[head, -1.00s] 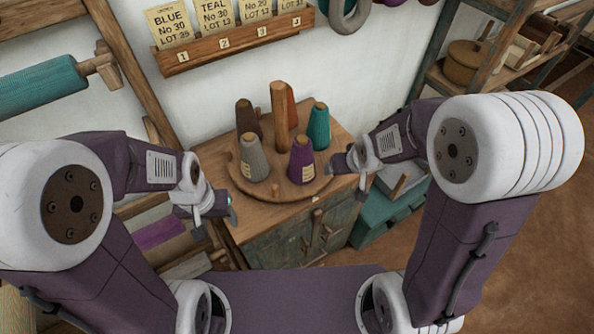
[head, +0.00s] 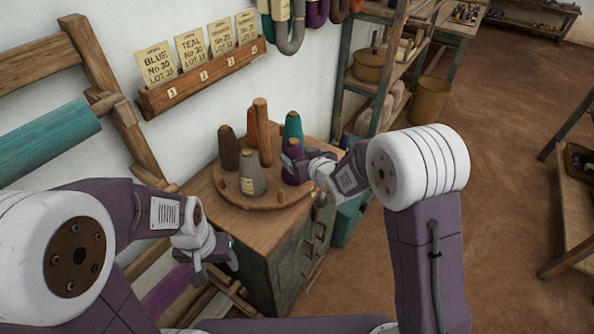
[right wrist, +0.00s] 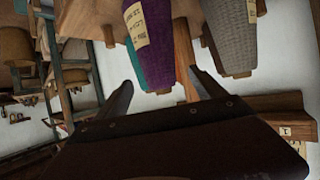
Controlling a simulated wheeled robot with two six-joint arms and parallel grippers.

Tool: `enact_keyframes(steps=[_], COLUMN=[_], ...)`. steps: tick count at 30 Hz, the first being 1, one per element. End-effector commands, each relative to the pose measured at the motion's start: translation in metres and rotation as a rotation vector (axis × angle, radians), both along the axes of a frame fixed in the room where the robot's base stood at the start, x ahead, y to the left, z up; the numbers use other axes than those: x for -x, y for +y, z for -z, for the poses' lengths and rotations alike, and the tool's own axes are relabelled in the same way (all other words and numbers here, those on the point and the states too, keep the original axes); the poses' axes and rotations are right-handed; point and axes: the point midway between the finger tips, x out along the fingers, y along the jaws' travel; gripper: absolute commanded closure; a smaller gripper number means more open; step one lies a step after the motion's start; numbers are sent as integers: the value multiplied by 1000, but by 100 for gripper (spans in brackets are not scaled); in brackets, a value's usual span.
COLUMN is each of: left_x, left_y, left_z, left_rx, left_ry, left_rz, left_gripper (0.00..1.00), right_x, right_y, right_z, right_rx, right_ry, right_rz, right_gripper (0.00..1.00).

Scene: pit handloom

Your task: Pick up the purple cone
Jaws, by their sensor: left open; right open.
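The purple cone (head: 290,168) stands on the round wooden tray (head: 266,203) on top of a small cabinet, partly hidden by my right gripper in the head view. My right gripper (head: 304,158) is open right at its right side. In the right wrist view the purple cone (right wrist: 170,60) shows upside down with a paper label, its narrow end between the two open fingers (right wrist: 160,90). I cannot tell whether a finger touches it. My left gripper (head: 230,256) is open and empty, left of the cabinet front and away from the cones.
A grey cone (head: 252,174), a brown cone (head: 229,150), an orange cone (head: 252,128) and a teal cone (head: 292,127) stand around a wooden post (head: 262,132). A card rack (head: 200,78) hangs on the wall behind. Shelves (head: 375,75) stand to the right; the floor there is open.

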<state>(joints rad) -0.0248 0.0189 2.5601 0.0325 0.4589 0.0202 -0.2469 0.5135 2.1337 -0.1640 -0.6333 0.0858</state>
Motion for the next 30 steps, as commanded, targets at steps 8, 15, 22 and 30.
enact_keyframes(steps=[8, 15, 22, 30], left_x=[0, 0, 0, 0], left_y=[0, 0, 0, 0], left_z=[-12, -17, -32, -32], left_rx=[0, 0, 0, 0], left_ry=[0, 0, 0, 0], left_rz=[0, 0, 0, 0], left_gripper=[40, 40, 40, 40], right_x=[-26, -37, -69, -76], right_y=[10, 14, 27, 29], right_z=[12, 18, 34, 40], right_rx=[1, 0, 0, 1], right_ry=[3, 3, 3, 3], right_rz=[0, 0, 0, 1], right_gripper=[20, 20, 20, 20])
